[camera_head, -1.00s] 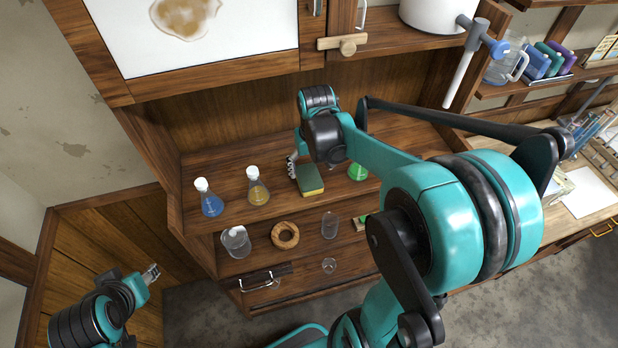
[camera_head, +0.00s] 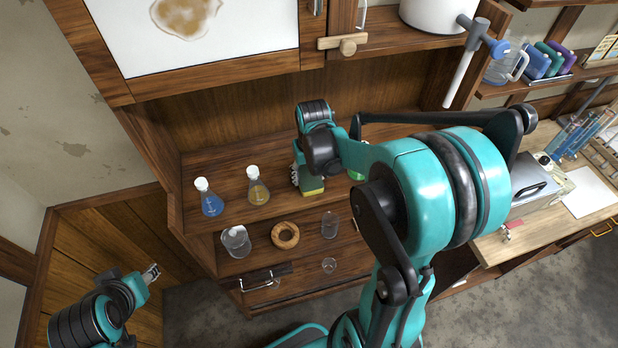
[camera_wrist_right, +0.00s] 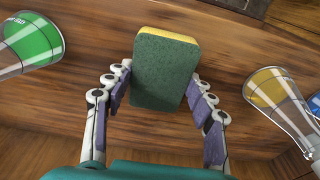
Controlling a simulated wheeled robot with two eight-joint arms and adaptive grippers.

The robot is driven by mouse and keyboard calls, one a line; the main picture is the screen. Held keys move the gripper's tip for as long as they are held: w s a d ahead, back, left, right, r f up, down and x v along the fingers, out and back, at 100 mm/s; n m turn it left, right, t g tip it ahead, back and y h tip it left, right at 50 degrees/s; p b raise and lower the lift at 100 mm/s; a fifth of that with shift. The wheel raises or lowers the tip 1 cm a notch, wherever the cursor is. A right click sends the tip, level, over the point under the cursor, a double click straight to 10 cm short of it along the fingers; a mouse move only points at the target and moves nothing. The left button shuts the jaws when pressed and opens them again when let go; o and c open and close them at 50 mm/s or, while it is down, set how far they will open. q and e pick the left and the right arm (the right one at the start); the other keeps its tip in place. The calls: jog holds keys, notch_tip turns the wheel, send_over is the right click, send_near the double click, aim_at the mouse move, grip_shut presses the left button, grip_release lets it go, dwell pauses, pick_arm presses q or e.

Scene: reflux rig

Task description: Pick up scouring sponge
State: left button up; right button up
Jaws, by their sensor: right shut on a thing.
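The scouring sponge, a green pad with a yellow layer, shows in the wrist view (camera_wrist_right: 165,72) upright between the finger pads. In the head view the sponge (camera_head: 312,191) is partly hidden under my right wrist, at the wooden shelf. My right gripper (camera_head: 300,176) is shut on the sponge, with one finger on each side. I cannot tell whether the sponge still touches the shelf. My left gripper (camera_head: 151,272) is at the lower left, away from the shelf and holding nothing visible; its jaw opening is too small to judge.
A blue flask (camera_head: 211,204) and a yellow flask (camera_head: 258,192) stand left of the sponge. A green flask (camera_head: 356,174) stands close on its right, partly hidden by my arm. A wooden ring (camera_head: 285,235) and glass beakers are on the lower shelf.

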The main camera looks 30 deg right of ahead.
aim_at(310, 177)
jog(key=shift+s+r, duration=0.15)
jog(key=shift+r, duration=0.3)
notch_tip(310, 177, up, 6)
jog(key=s+a, duration=0.2)
jog(key=s, duration=0.7)
jog(key=s+a, duration=0.2)
jog(key=s, duration=0.8)
jog(key=shift+a, duration=0.35)
jog(key=shift+o, duration=0.6)
jog(key=c, duration=0.4)
jog(key=shift+f, duration=0.1)
jog(key=shift+c, duration=0.2)
